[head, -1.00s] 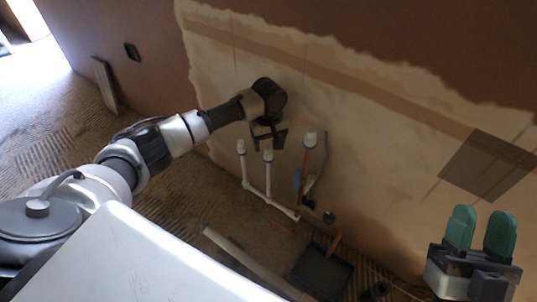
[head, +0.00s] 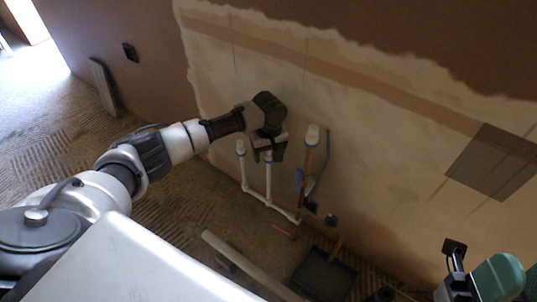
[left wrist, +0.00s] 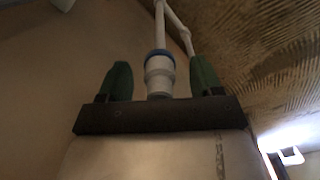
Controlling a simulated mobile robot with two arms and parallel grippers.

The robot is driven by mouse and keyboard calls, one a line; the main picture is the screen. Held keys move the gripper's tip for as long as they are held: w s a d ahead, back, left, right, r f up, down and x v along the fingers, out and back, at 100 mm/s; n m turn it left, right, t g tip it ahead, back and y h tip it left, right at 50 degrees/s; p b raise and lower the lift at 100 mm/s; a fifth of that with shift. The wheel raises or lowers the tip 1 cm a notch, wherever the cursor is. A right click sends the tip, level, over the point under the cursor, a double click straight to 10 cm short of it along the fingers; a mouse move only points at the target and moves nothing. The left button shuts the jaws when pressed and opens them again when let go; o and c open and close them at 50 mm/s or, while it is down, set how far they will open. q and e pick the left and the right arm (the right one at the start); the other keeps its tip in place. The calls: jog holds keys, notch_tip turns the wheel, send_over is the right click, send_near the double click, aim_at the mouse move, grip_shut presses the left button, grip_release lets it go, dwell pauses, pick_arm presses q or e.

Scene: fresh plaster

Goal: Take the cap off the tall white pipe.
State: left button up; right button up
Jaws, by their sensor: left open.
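Two upright white pipes rise from a white pipe run near the wall. The middle one, the tall white pipe (head: 268,182), stands under my left gripper (head: 267,152). The left wrist view shows its white cap (left wrist: 159,75) with a blue ring, between the two green fingers of my left gripper (left wrist: 160,66). The fingers are open, with a gap on each side of the cap. In the head view this cap is mostly hidden by the gripper. The other white pipe (head: 243,170) stands to the left, with its own cap (head: 240,147). My right gripper (head: 492,276) is at the lower right.
A dark tray (head: 323,272) and a long pale bar (head: 240,262) lie on the floor below.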

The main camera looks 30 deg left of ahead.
pick_arm(q)
jog(key=c, duration=1)
jog(key=shift+r, duration=0.1)
